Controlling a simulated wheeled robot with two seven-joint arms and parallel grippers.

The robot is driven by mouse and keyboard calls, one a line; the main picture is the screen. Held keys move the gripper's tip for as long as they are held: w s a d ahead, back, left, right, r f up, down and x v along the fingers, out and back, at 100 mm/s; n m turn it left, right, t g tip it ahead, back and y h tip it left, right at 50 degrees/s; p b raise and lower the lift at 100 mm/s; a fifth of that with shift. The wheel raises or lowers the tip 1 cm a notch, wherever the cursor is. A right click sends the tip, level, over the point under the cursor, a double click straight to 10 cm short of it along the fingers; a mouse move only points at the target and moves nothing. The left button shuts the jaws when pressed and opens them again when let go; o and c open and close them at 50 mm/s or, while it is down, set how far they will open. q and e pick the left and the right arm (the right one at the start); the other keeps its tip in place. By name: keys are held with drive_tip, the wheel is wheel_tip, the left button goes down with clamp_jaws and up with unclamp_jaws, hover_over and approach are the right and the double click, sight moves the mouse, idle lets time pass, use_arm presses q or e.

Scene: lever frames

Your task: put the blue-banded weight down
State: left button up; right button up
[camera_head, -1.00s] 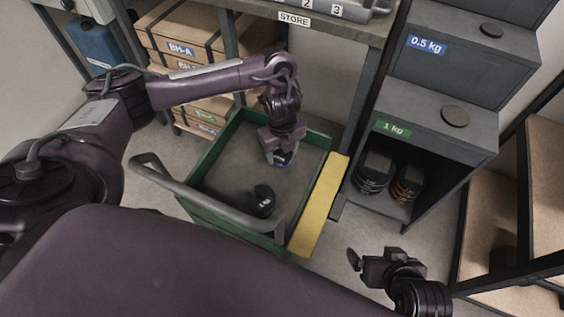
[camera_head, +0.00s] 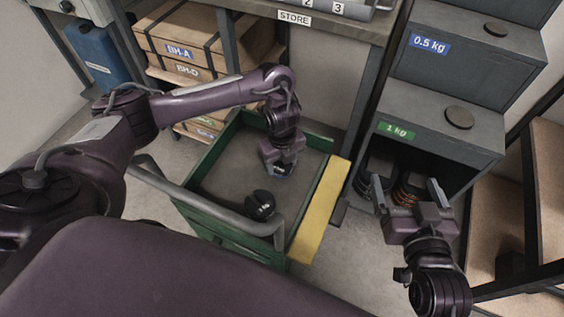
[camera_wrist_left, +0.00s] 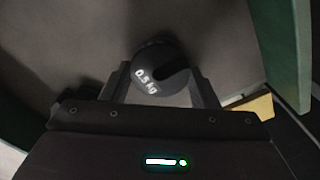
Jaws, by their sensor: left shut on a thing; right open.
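My left gripper (camera_head: 280,172) reaches down into the green cart (camera_head: 322,143) and is shut on the blue-banded weight (camera_head: 285,174). Only a little of it shows below the jaws in the head view. In the left wrist view, the dark round weight (camera_wrist_left: 157,65), marked 0.5 kg, is between the two fingers. I cannot tell if it touches the cart floor (camera_head: 228,180). A second dark weight (camera_head: 260,205) lies on the cart floor, nearer to me. My right gripper (camera_head: 411,197) is open and empty in front of the 1 kg compartment.
A grey cabinet (camera_head: 440,130) has 0.5 kg and 1 kg labels. A yellow strip (camera_head: 322,212) runs along the cart's right side. Boxes (camera_head: 170,45) stand behind. The cart floor has free room.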

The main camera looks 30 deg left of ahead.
use_arm(q)
drive_tip(key=shift+f, duration=0.1)
use_arm(e)
drive_tip(key=shift+r+t, duration=0.25)
drive_tip(key=shift+t, duration=0.05)
use_arm(q)
drive_tip(key=o, duration=1.4)
drive_tip(key=shift+c, duration=0.2)
use_arm(e)
drive_tip(key=shift+r, duration=0.1)
